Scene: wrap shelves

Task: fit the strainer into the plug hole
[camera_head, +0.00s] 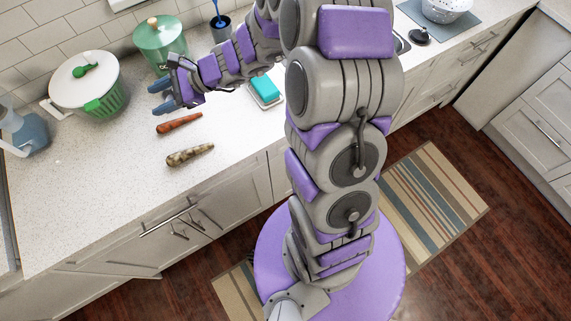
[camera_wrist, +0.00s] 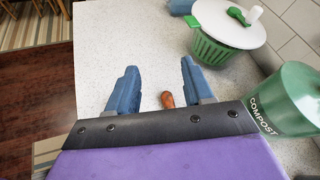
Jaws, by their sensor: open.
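A small dark round piece with a raised middle (camera_head: 420,35) lies on the counter at the upper right of the head view. It looks like the strainer, but it is too small to be sure. A sliver of the sink edge (camera_head: 401,43) shows just left of it. My arm hides the rest of the sink, and the plug hole is not visible. My gripper (camera_head: 160,96) is far to the left, above the counter, open and empty. In the wrist view its two blue fingers (camera_wrist: 158,68) stand apart with bare counter between their tips.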

